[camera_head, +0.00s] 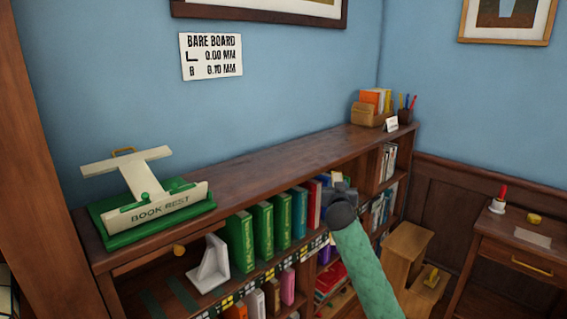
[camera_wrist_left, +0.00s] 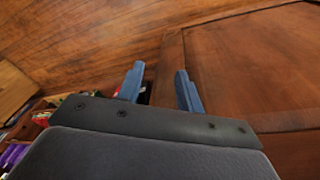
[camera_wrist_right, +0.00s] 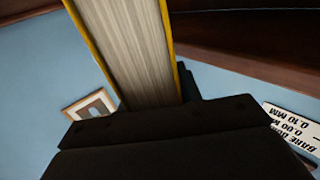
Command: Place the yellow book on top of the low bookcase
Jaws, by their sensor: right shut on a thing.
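The yellow book (camera_wrist_right: 133,50) fills the upper middle of the right wrist view, with its page edges between two yellow covers. My right gripper (camera_head: 343,190) is shut on it; a dark finger shows beside the cover in the right wrist view. In the head view the gripper is in front of the low bookcase's right half, and the book cannot be made out there. The low bookcase (camera_head: 285,158) has a long brown top with a bare middle. My left gripper (camera_wrist_left: 160,85) is open and empty, its two blue fingers apart near wood panelling.
A green and white book rest (camera_head: 150,215) stands on the top's left end. An organizer (camera_head: 368,113) and a pen cup (camera_head: 404,115) stand at the right end. Green books (camera_head: 262,229) and a white bookend (camera_head: 210,264) are on the shelf below. A step stool (camera_head: 403,255) stands right.

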